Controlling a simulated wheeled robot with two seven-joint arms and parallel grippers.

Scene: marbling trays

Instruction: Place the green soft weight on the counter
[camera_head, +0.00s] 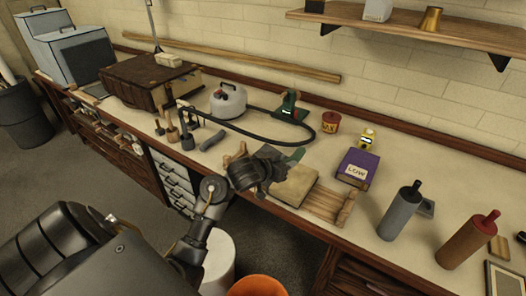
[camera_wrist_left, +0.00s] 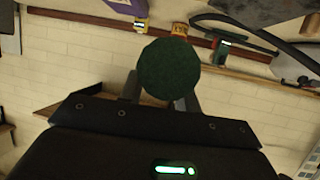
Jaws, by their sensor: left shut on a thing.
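The green soft weight (camera_wrist_left: 168,68) shows in the left wrist view as a dark green round end between the two fingers of my left gripper (camera_wrist_left: 165,88). My left gripper is shut on it. In the head view the left gripper (camera_head: 272,162) is over the counter's front part, beside a beige board. A bit of green (camera_head: 297,155) shows just past its fingers; the rest of the weight is hidden there. The pale counter (camera_head: 385,180) runs along the wall. I cannot tell whether the weight touches anything below. My right gripper is not in view.
Wooden slats (camera_head: 328,203) and a beige board (camera_head: 292,186) lie right of the gripper. Behind are a black hose (camera_head: 255,134), a red tin (camera_head: 331,121) and a purple box (camera_head: 357,168). Grey (camera_head: 401,210) and brown (camera_head: 466,240) bottles stand right. Bare counter lies between box and grey bottle.

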